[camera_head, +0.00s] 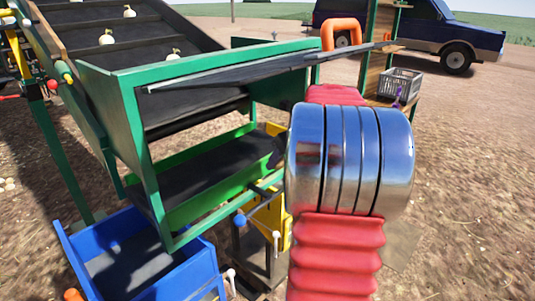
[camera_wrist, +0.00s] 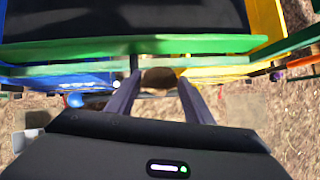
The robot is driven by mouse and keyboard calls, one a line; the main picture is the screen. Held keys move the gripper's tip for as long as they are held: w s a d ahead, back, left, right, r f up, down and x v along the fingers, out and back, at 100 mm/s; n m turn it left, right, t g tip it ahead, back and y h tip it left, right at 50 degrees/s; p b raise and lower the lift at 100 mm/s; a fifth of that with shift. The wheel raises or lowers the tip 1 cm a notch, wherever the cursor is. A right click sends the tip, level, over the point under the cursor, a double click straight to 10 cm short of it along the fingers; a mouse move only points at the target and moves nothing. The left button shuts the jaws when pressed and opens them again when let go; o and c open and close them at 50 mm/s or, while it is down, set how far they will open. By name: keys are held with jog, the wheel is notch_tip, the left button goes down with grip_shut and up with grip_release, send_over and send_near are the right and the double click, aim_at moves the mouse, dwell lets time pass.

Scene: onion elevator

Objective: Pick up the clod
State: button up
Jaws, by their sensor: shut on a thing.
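The clod (camera_wrist: 160,77) is a small brown lump in the wrist view, between my two fingertips. My gripper (camera_wrist: 159,79) is shut on it, in front of the green rail (camera_wrist: 160,45) of the elevator. Only part of the clod shows. In the head view the clod is not visible, and my red and silver arm hides most of my gripper. The onion elevator (camera_head: 140,95) has a green frame, a dark sloping belt with a few pale onions (camera_head: 106,37), and a lower dark belt (camera_head: 205,172) with green sides.
A blue bin (camera_head: 205,270) stands below the elevator at the lower left. A yellow bracket (camera_head: 270,215) and levers sit close to my arm. A grey crate (camera_head: 400,84) rests on a stand behind. A blue pickup (camera_head: 455,35) is farther back. Bare ground lies open at the right.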

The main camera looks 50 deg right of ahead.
jog(key=shift+s, duration=1.1)
